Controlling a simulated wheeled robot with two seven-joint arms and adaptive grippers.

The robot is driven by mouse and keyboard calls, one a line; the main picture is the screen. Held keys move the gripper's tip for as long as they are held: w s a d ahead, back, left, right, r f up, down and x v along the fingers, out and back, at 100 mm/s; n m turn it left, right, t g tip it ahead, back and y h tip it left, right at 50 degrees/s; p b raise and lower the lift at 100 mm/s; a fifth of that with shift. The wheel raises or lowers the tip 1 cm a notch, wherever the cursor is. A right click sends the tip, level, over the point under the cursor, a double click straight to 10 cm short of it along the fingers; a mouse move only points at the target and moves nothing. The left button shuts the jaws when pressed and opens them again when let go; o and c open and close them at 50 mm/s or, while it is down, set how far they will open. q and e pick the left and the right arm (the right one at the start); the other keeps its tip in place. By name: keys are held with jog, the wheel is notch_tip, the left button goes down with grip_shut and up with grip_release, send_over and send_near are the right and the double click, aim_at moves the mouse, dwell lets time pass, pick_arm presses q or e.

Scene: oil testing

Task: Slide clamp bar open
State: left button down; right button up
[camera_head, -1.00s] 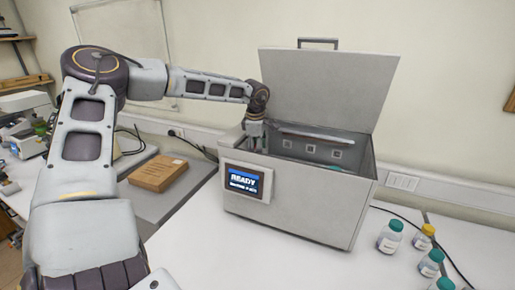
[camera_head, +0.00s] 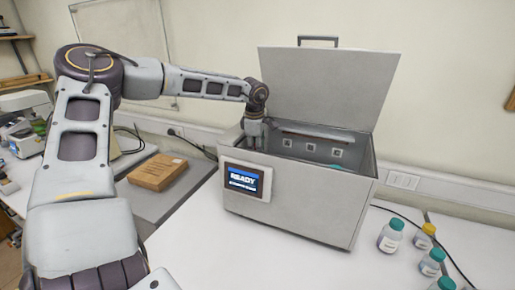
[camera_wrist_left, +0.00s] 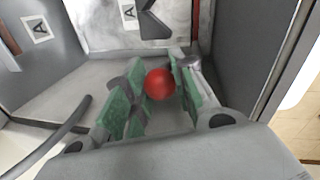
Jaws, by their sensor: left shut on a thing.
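My left gripper (camera_head: 254,143) reaches down at the left end of the open grey metal box (camera_head: 290,195). In the left wrist view its green-padded fingers (camera_wrist_left: 155,95) are shut on a red ball knob (camera_wrist_left: 159,84). A pale bar (camera_head: 315,131) runs across the inside of the box near the back wall, to the right of the gripper; I take it for the clamp bar. How the knob joins the bar is hidden. My right gripper is not in view.
The box's lid (camera_head: 325,85) stands open at the back. A screen reading READY (camera_head: 243,181) is on the front. Several capped bottles (camera_head: 390,236) stand at the right, and a brown block (camera_head: 158,172) lies at the left. The bench in front is clear.

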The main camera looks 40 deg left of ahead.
pick_arm(q)
jog(key=shift+s+d+b, duration=0.3)
jog(key=shift+s+b, duration=0.05)
jog(key=shift+s, duration=0.5)
jog(key=shift+f, duration=0.1)
jog(key=c, duration=1.5)
grip_release()
jog(key=o, duration=0.4)
jog(key=shift+s, duration=0.25)
jog(key=shift+c, duration=0.2)
jog(key=shift+w, duration=0.1)
jog(key=shift+r, duration=0.2)
